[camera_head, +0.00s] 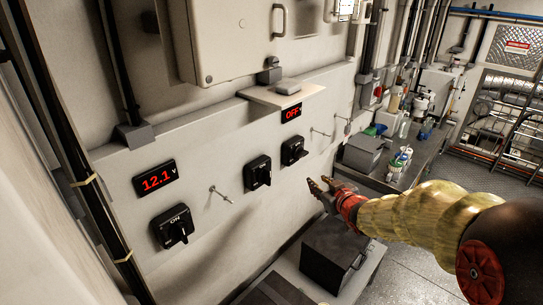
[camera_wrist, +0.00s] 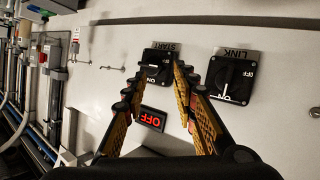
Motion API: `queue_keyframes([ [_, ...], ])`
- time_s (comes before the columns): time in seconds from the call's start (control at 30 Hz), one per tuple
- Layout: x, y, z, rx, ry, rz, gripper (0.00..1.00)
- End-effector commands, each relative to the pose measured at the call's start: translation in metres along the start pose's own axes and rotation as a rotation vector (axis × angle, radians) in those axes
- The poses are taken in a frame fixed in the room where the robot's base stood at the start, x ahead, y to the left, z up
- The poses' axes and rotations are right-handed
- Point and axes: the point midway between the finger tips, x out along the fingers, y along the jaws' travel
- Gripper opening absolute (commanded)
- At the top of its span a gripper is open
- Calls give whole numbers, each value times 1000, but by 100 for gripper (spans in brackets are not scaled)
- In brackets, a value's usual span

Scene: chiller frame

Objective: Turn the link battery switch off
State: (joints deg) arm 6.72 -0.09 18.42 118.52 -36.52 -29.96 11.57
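The link battery switch is the black rotary switch under the LINK label (camera_wrist: 235,77) in the wrist view. It is the middle switch (camera_head: 257,172) of the row in the head view. The white line on its knob points towards the ON mark, away from OFF. My gripper (camera_head: 318,182) is in front of the panel, to the right of and lower than this switch in the head view. In the wrist view its fingers (camera_wrist: 162,68) are apart with nothing between them. The fingertips appear over the START switch (camera_wrist: 157,65), left of the link switch; contact cannot be told.
A START-side display reads OFF (camera_head: 292,112), above the right-hand switch (camera_head: 294,150). A left switch (camera_head: 173,225) sits below a 12.1 V display (camera_head: 155,179). Small toggles (camera_head: 221,194) stick out between. A small shelf (camera_head: 282,94) juts out above. A grey box (camera_head: 333,250) stands below.

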Motion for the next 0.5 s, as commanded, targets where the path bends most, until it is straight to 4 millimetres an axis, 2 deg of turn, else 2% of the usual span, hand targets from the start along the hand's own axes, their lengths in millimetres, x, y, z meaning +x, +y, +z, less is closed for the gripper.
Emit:
queue_keyframes([
  [0.03,10,-3,-11,-2,32,-44,28],
  [0.2,36,-33,-27,13,183,-220,28],
  [0.33,39,-57,-32,51,287,-351,28],
  [0.5,32,-80,-32,105,380,-474,28],
])
